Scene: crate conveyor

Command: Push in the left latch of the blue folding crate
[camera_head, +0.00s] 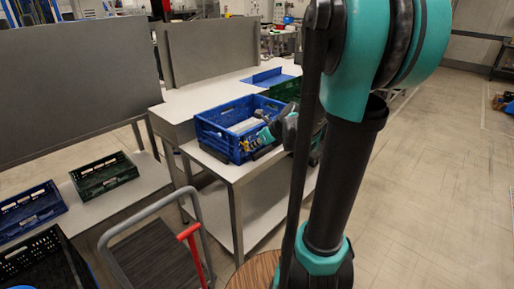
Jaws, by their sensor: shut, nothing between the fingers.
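The blue folding crate (213,138) stands open and upright on a grey-topped table in the middle of the view, with some pale things inside. My gripper (248,145) is small in the picture, at the crate's near right part, close to its wall. The gripper is shut, with nothing held. I cannot tell whether the fingertips touch the crate. The latches are too small to make out, and my gripper and wrist cover part of the near wall.
My arm blocks much of the right side. Behind the crate is a white worktop (190,102) with a blue piece (268,76) and a dark green crate. Other crates (104,174) lie on a low surface at left. Open floor lies right.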

